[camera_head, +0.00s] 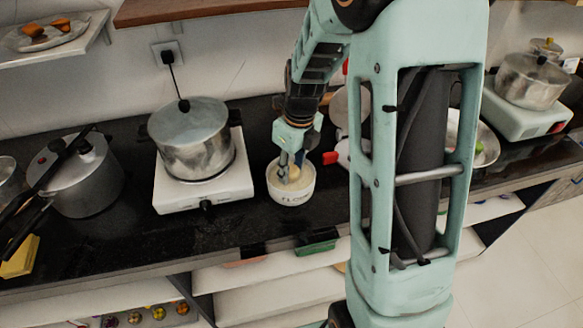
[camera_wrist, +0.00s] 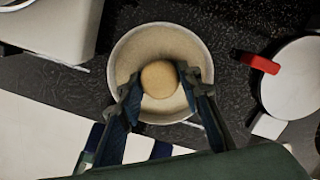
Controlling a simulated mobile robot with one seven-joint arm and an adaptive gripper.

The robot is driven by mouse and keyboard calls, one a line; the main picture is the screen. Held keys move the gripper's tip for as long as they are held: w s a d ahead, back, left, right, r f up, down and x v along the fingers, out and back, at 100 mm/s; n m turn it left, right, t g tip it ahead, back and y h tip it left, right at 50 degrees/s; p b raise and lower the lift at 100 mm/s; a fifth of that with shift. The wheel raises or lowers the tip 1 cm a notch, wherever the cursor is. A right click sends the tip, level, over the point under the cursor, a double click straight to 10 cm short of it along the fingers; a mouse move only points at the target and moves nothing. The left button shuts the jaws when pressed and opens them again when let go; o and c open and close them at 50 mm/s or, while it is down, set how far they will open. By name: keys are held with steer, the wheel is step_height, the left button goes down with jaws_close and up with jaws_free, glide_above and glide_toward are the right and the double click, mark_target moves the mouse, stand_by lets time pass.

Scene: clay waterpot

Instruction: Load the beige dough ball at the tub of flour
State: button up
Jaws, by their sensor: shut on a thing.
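The beige dough ball (camera_wrist: 159,79) is between my gripper's two fingers (camera_wrist: 160,92) in the wrist view, and my gripper is shut on it. The white tub of flour (camera_head: 291,192) stands on the dark counter, with lettering on its front. In the wrist view the tub's round rim (camera_wrist: 117,60) surrounds the ball and the fingertips. In the head view my gripper (camera_head: 292,172) points down into the tub's mouth, and a little of the ball shows beside the fingers. Whether the ball touches the flour I cannot tell.
A covered steel pot (camera_head: 192,145) sits on a white hot plate (camera_head: 218,188) left of the tub. A pressure cooker (camera_head: 80,180) is further left. A red-handled item (camera_wrist: 262,63) stands close on the right.

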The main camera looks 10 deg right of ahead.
steer(key=shift+r+p, duration=3.1)
steer(key=shift+r, duration=0.4)
steer(key=n, duration=0.3)
step_height(320, 180, up, 5)
steer(key=n+g+p, duration=0.3)
steer(key=n+p, duration=0.3)
steer(key=n, duration=2)
glide_above(291, 176)
steer(key=shift+s+f+h, duration=0.1)
steer(key=shift+s+h, duration=0.3)
steer(key=shift+s, duration=0.05)
